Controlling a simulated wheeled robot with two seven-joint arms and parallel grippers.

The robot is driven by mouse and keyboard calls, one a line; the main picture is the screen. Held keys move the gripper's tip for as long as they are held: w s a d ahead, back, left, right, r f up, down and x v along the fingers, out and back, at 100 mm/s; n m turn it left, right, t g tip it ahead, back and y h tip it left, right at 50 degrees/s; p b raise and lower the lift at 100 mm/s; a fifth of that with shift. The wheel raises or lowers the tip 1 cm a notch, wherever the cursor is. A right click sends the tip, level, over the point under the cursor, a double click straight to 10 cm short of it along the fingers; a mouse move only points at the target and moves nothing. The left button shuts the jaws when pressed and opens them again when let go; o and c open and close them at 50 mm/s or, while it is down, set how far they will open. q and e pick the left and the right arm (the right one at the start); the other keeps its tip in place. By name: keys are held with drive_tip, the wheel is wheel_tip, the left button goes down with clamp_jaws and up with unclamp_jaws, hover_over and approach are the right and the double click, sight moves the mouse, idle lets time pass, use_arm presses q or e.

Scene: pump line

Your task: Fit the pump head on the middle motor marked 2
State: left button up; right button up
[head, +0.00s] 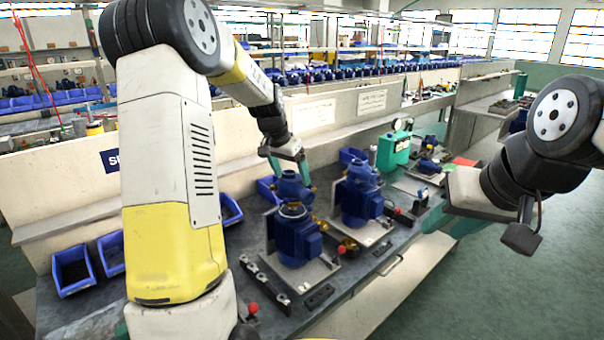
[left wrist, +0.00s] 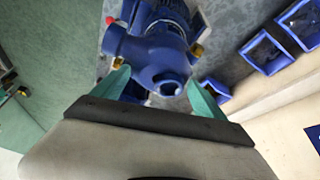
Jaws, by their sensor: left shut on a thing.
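My left gripper (head: 290,167) is shut on the blue pump head (head: 293,188), with one teal finger on each side. In the left wrist view, the pump head (left wrist: 163,67) sits between the fingers (left wrist: 160,90), in front of a blue motor body. In the head view the pump head is directly above a blue motor (head: 297,243) on a light plate; I cannot tell whether they touch. Any number mark is too small to read. My right gripper (head: 447,224) is at the right, away from the motors; its finger gap is unclear.
Another blue pump unit (head: 358,194) stands close on the right. A green device with a gauge (head: 393,150) is behind it. Blue bins (head: 73,270) line the back of the dark bench. Red-knobbed fixtures (head: 253,308) stand along its front.

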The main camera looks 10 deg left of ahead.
use_arm(q)
drive_tip(key=shift+f, duration=2.75)
idle(1.5)
drive_tip(key=o, duration=1.5)
drive_tip(key=shift+f, duration=0.1)
drive_tip(key=shift+r, duration=4.55)
drive_tip(key=s+d+r+n, duration=0.1)
drive_tip(key=s+d+r, duration=0.1)
drive_tip(key=s+r, duration=0.65)
drive_tip(key=s+d+n, duration=0.1)
drive_tip(key=s, duration=0.7)
drive_tip(key=s+d+f+n+t, duration=0.1)
drive_tip(key=s, duration=0.7)
drive_tip(key=s+f+n+t, duration=0.1)
drive_tip(key=s, duration=0.7)
drive_tip(key=shift+s+d, duration=0.25)
drive_tip(key=shift+d, duration=0.15)
